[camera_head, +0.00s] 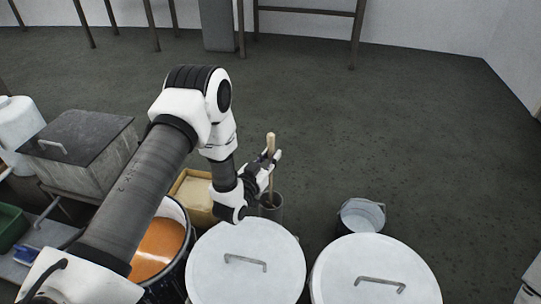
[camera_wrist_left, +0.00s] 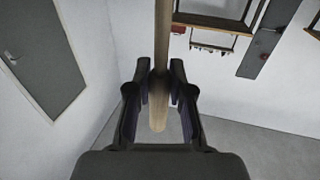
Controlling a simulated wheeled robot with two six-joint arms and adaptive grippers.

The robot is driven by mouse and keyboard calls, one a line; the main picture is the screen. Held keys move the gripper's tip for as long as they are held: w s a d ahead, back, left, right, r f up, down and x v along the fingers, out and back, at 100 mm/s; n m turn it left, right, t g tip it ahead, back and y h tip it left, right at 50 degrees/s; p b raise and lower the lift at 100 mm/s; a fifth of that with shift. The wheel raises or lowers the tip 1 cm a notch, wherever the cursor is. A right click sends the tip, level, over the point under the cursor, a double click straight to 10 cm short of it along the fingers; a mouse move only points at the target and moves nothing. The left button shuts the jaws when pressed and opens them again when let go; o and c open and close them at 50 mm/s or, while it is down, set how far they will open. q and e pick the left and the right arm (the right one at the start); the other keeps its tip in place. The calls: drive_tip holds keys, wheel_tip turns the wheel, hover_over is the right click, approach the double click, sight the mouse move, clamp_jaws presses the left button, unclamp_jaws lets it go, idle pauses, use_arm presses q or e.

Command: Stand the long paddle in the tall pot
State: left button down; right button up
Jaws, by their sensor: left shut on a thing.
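The long paddle (camera_head: 270,143) is a pale wooden pole, held upright. My left gripper (camera_head: 271,162) is shut around its shaft, with the pole's top end above the fingers. The paddle also shows between the fingers in the left wrist view (camera_wrist_left: 161,35). The tall pot (camera_head: 278,213) is a narrow dark grey cylinder just below the gripper. The paddle's lower part runs down into the pot's mouth in the head view; I cannot tell how deep it reaches. My wrist partly hides the pot's left side. My right gripper is not in view.
Two white lidded drums (camera_head: 245,285) (camera_head: 375,290) stand in front of the pot. A metal bucket (camera_head: 360,216) is to its right. An orange-filled vat (camera_head: 160,245) and a tan box (camera_head: 193,196) are at its left. The floor behind is clear.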

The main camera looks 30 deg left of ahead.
use_arm(q)
drive_tip(key=c, duration=1)
unclamp_jaws()
drive_tip(key=shift+o, duration=0.2)
drive_tip(key=shift+s, duration=0.15)
drive_tip(key=s, duration=1.1)
drive_tip(key=shift+s, duration=0.35)
